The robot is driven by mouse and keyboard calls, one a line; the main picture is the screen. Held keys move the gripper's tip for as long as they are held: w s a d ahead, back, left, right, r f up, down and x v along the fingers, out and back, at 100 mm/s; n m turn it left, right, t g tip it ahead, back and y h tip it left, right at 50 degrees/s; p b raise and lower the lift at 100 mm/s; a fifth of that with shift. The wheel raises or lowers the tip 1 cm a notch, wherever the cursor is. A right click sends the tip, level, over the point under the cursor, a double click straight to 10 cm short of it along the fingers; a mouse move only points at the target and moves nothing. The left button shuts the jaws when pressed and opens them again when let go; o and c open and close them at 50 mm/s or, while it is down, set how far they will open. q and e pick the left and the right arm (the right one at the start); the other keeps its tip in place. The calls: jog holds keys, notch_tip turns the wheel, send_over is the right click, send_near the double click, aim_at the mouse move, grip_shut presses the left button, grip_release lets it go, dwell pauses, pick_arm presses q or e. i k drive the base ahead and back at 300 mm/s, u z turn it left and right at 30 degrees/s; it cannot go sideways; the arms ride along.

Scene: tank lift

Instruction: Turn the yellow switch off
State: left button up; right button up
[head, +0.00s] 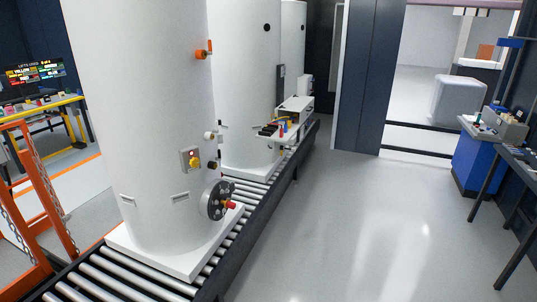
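A small switch box (190,160) with a yellow part on its face sits on the front of the nearest white tank (150,100), at about mid-height in the head view. It is too small to tell which way the switch is set. A dark round knob (213,165) is just right of the box. Below is a round dark flange (218,200) with a red-tipped fitting (231,205). Neither of my grippers is in view.
The tank stands on a white base on a roller conveyor (125,282), with more white tanks behind. An orange frame with chains (38,195) is at left. A blue cabinet (478,160) and dark table are at right. The grey floor (370,220) between is clear.

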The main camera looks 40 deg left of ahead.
aim_at(194, 162)
jog(key=z, duration=0.1)
jog(key=i, duration=1.35)
jog(key=u, duration=0.25)
